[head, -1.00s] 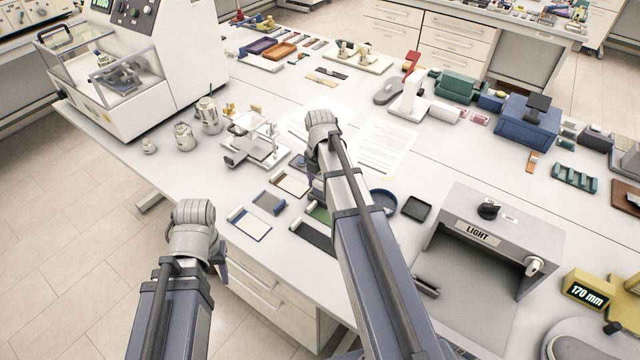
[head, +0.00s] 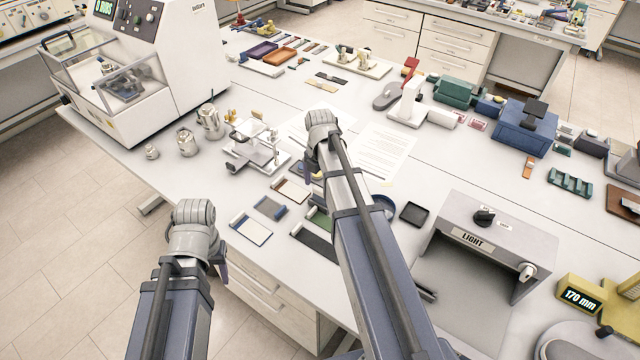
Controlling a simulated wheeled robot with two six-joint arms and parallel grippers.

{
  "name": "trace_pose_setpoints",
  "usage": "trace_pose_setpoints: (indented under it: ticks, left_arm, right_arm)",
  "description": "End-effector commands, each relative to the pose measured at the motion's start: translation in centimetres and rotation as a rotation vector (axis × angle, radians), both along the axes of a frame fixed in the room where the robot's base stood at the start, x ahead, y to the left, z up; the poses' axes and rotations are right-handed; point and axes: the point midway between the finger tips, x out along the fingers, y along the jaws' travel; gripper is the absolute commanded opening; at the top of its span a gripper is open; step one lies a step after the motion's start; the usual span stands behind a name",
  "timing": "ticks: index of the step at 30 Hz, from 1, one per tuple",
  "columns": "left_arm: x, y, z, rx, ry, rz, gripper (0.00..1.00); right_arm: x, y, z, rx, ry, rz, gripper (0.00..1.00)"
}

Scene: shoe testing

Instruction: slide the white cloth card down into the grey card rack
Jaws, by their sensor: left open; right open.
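A white card with a blue border (head: 252,231) lies flat near the table's front left edge; it looks like the white cloth card, though its cloth is too small to tell. I cannot pick out the grey card rack with certainty. My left gripper (head: 222,270) hangs at the table's front edge, below and left of the white card; its fingers are mostly hidden behind my wrist. My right gripper (head: 314,183) is over the table, right of the cards, its fingers largely hidden by my arm. Both are open, with nothing seen in them.
A grey-blue card (head: 271,207), a brown-edged card (head: 291,190) and a dark tray (head: 314,242) lie close by. A metal stand (head: 252,150) is behind them. A grey light box (head: 490,235) stands right of my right arm. Paper sheets (head: 385,152) lie flat beyond.

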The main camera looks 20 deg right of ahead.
Motion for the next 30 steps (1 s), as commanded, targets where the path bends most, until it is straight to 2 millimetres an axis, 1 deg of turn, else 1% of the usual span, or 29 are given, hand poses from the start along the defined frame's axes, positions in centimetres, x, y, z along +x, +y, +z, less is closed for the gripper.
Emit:
trace_pose_setpoints:
  ticks: [1,3,6,10,14,30]
  left_arm:
    - [0.0,0.0,1.4,0.0,0.0,0.0,0.5]
    - [0.0,0.0,2.4,0.0,0.0,-0.001,0.5]
    - [0.0,0.0,3.7,0.0,0.0,0.0,0.5]
    - [0.0,0.0,4.8,-0.001,0.0,0.002,0.5]
    - [0.0,0.0,5.1,-0.001,0.0,0.003,0.5]
    - [0.0,0.0,5.0,-0.001,0.0,0.003,0.5]
  right_arm:
    - [0.0,0.0,1.4,0.0,0.0,0.0,0.97]
    - [0.0,0.0,2.4,0.0,0.0,0.0,0.97]
    - [0.0,0.0,3.7,0.0,0.0,0.0,0.97]
    - [0.0,0.0,4.8,0.0,0.0,0.0,0.97]
    - [0.0,0.0,5.1,0.0,0.0,0.0,0.97]
    - [0.0,0.0,5.0,0.0,0.0,0.0,0.97]
